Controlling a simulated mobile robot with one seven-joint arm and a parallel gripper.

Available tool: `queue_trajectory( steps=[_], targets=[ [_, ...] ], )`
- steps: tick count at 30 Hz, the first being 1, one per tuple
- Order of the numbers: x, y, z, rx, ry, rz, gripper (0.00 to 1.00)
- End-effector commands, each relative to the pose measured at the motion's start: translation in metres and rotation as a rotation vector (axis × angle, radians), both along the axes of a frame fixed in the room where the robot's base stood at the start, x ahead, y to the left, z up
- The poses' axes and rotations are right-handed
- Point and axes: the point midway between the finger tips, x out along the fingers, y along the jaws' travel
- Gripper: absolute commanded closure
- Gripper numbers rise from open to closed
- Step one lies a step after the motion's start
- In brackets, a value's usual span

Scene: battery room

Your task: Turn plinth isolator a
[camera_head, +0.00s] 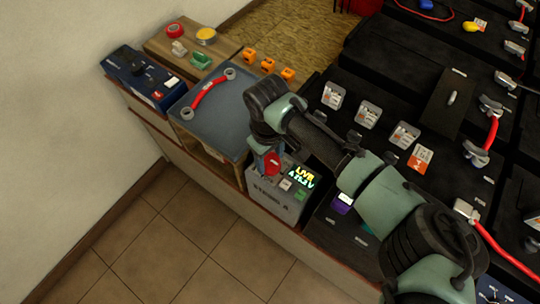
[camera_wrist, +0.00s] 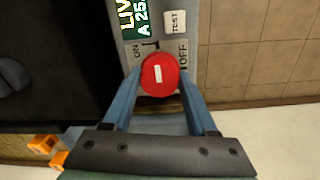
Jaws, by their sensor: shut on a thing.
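Plinth isolator a is a grey box (camera_head: 262,194) labelled "STRING A", with a lit display (camera_head: 302,174) reading "LIVE" and a voltage. Its red round knob (camera_head: 272,163) sits on the box's top face. In the wrist view the knob (camera_wrist: 160,74) has a white mark, with "ON" printed to its left and "OFF" to its right, and a "TEST" button (camera_wrist: 175,22) above. My gripper (camera_wrist: 157,80) has its two blue fingers shut on the knob, one on each side. In the head view my gripper comes down on the box from above, and its fingertips are partly hidden.
A grey-topped box (camera_head: 215,105) with a red-handled cable stands just left of the isolator. A blue instrument (camera_head: 146,78) and a wooden tray (camera_head: 178,48) with small coloured parts lie farther left. Black battery blocks (camera_head: 390,90) fill the right. The tiled floor (camera_head: 160,240) in front is clear.

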Motion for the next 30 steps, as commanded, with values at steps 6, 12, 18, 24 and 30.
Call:
queue_trajectory(
  steps=[6,12,18,24,30],
  targets=[
    [-0.0003,0.0005,0.0012,0.002,0.001,-0.005,0.97],
    [-0.0013,0.0017,0.0037,0.005,0.004,-0.040,0.97],
    [-0.0023,0.0026,0.0063,0.005,0.007,-0.116,0.97],
    [-0.0030,0.0029,0.0056,0.004,0.010,-0.220,0.97],
    [-0.0026,0.0022,0.0036,0.001,0.008,-0.336,0.97]
  ],
)
